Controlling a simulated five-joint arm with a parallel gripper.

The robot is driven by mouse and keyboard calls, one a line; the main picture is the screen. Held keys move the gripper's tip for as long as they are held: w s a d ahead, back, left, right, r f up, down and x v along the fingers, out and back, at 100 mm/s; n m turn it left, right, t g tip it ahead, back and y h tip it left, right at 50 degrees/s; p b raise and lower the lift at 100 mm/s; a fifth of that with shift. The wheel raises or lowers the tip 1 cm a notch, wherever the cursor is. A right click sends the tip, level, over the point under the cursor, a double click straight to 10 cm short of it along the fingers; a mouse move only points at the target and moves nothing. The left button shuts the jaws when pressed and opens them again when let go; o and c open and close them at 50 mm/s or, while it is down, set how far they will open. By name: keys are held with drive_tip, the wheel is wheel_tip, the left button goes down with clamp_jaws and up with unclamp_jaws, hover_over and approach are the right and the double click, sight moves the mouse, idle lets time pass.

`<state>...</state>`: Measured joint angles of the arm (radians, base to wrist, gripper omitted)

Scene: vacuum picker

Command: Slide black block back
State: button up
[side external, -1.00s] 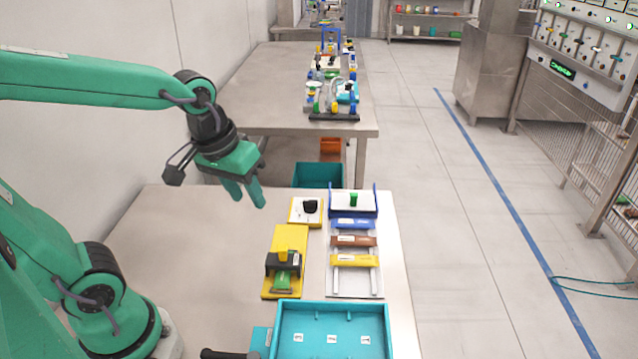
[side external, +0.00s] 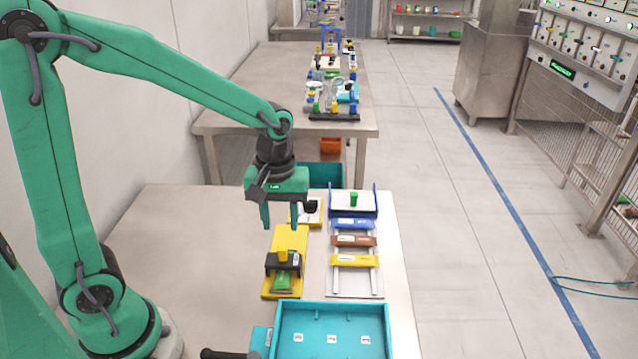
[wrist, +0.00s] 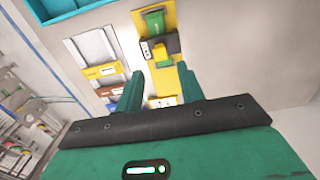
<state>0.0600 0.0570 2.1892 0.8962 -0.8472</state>
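The black block (side external: 270,267) sits across a yellow board (side external: 290,236), with a yellow knob (side external: 283,256) on it and a green piece (side external: 283,280) at its near side. In the wrist view the black block (wrist: 172,42) is ahead of my fingertips, apart from them. My gripper (side external: 280,226) is open and empty, pointing down above the far end of the yellow board. Its two fingers also show in the wrist view (wrist: 158,75), with a clear gap between them.
A rack with blue, brown and yellow bars (side external: 354,261) stands right of the board. A white-topped yellow box with a black knob (side external: 312,207) is behind, partly hidden by my gripper. A teal tray (side external: 280,335) lies at the front. The table's left side is clear.

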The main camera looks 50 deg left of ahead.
sight(282, 249)
drive_tip(key=shift+f, duration=0.1)
drive_tip(key=shift+f, duration=3.8)
clamp_jaws()
